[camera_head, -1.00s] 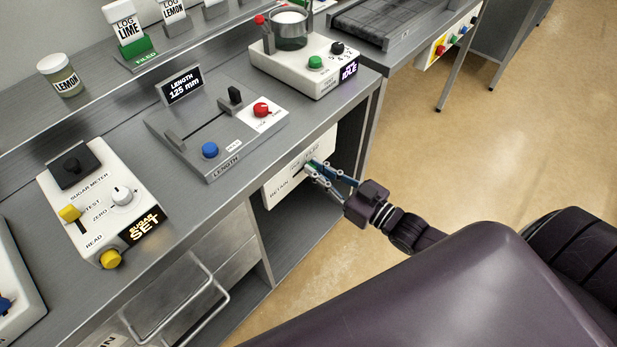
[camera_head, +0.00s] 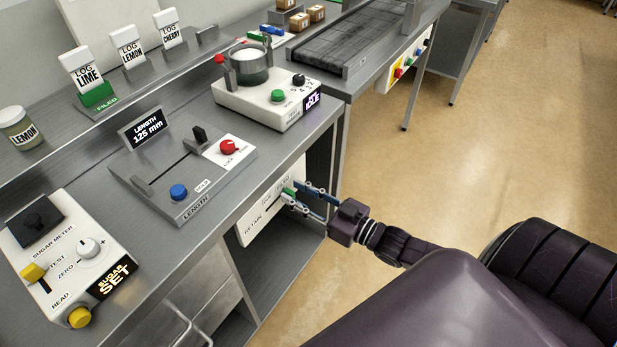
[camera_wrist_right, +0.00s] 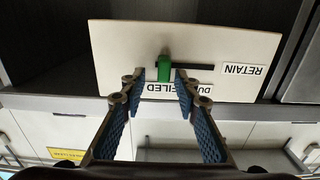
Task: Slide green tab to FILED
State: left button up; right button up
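A green tab (camera_head: 289,191) stands on a white panel (camera_head: 251,230) on the counter's front, below the top. In the right wrist view the tab (camera_wrist_right: 164,68) is at the left end of the visible dark slot, and the panel (camera_wrist_right: 120,45) looks upside down. A RETAIN label (camera_wrist_right: 243,69) is right of the slot. A label near the tab (camera_wrist_right: 160,89) reads partly DU and FILED, with part covered. My right gripper (camera_head: 306,196) is open, its blue fingers on either side of the tab, with visible gaps in the wrist view (camera_wrist_right: 157,84). My left gripper is not in view.
The length gauge (camera_head: 180,170), sugar meter (camera_head: 60,240) and a white device with a pot (camera_head: 265,100) stand on the counter above. Open floor (camera_head: 450,170) lies to the right.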

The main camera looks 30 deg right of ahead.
jog(key=v, duration=1.2)
jog(key=shift+w+d+f, duration=0.1)
jog(key=s+d+f+m+g+h, duration=0.1)
jog(key=s+d+f+g+h, duration=0.15)
jog(key=f, duration=0.85)
jog(key=s+d+f+m+g+h, duration=0.15)
jog(key=s+f, duration=0.25)
jog(key=f, duration=0.7)
jog(key=s+d+f+g+h, duration=0.1)
jog(key=s+f+g+h, duration=0.25)
jog(key=f, duration=0.65)
jog(key=s+a+f+g, duration=0.4)
jog(key=s+a+f, duration=0.2)
jog(key=s+f, duration=0.2)
jog(key=s+a+f+g, duration=0.4)
jog(key=s+a+f, duration=0.3)
jog(key=s, duration=0.6)
notch_tip(320, 180, down, 2)
jog(key=shift+s+a+f+n+y, duration=0.15)
jog(key=shift+s+a+n+y, duration=0.15)
jog(key=shift+n+y, duration=0.05)
